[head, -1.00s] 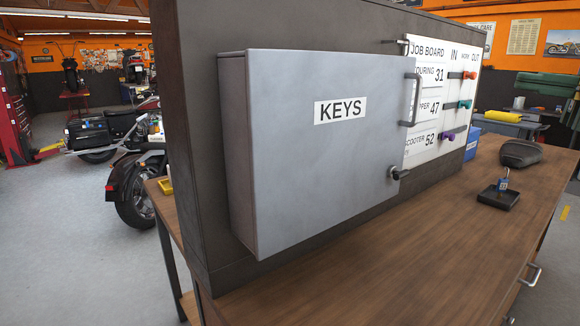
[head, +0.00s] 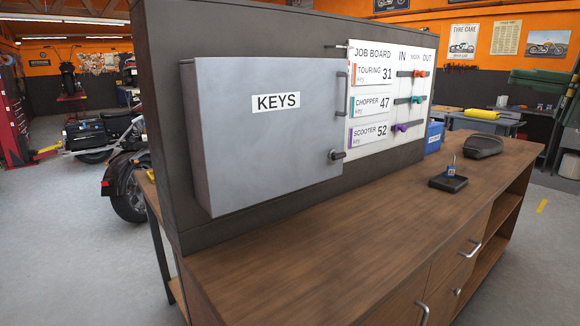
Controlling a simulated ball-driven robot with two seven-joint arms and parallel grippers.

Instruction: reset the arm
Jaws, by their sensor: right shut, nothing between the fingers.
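Neither of my grippers nor my arms can be made out in the head view. The grey key cabinet (head: 265,135) marked KEYS hangs on the dark upright panel (head: 240,30), its door shut. The door has a bar handle (head: 342,95) and a dark latch knob (head: 337,154). To its right is the white job board (head: 375,48) with rows for touring 31, chopper 47 and scooter 52. An orange, a teal and a purple slider piece (head: 402,127) sit on its rails.
The wooden bench top (head: 330,235) is mostly clear. A small black tray (head: 448,184) with a blue-tagged key and a dark seat (head: 475,147) rest on it. A blue box (head: 433,137) stands behind. Drawer handles (head: 470,248) stick out in front. A motorcycle (head: 125,190) stands at left.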

